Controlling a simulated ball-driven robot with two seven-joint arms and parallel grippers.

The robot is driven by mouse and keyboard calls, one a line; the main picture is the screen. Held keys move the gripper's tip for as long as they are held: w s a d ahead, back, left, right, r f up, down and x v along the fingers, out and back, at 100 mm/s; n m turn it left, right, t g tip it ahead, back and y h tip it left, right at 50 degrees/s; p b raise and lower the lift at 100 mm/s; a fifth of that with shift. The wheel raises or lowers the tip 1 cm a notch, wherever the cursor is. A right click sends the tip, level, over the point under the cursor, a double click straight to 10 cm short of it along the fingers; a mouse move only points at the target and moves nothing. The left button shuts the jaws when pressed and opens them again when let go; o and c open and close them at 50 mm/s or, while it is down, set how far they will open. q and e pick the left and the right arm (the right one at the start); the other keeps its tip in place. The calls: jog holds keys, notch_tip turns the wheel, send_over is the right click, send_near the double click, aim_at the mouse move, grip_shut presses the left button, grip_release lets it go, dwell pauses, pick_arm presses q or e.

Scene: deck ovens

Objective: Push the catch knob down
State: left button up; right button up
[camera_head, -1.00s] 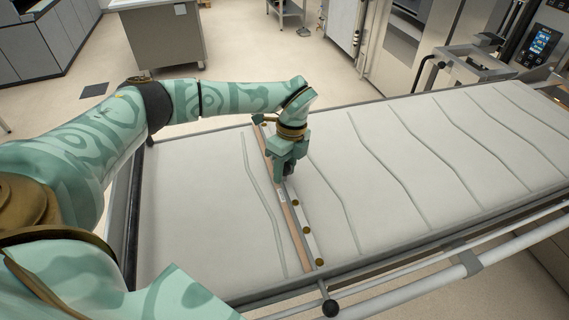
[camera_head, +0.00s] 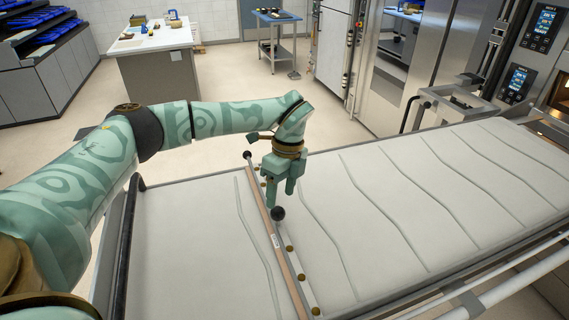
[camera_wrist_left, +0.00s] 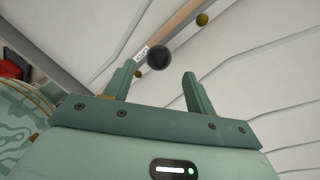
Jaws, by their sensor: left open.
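The catch knob is a round black ball (camera_head: 278,213) on the crossbar (camera_head: 263,214) that spans the pale loader belt. My left gripper (camera_head: 280,198) points down, its open fingertips just above and behind the knob. In the left wrist view the knob (camera_wrist_left: 158,57) shows beyond and between the two spread fingertips (camera_wrist_left: 158,73), with nothing gripped. Whether a finger touches the knob cannot be told. The knob's stem is hidden. My right gripper is not in view.
Another black ball (camera_head: 247,154) is at the bar's far end. A rail (camera_head: 500,285) runs along the near side. Ovens (camera_head: 530,50) stand at the right. The belt (camera_head: 400,200) is otherwise clear.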

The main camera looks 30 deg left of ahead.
pick_arm(q)
notch_tip(320, 180, up, 9)
jog(key=w, duration=0.1)
jog(key=shift+w, duration=0.35)
jog(key=shift+d+f, duration=0.1)
jog(key=shift+f, duration=0.1)
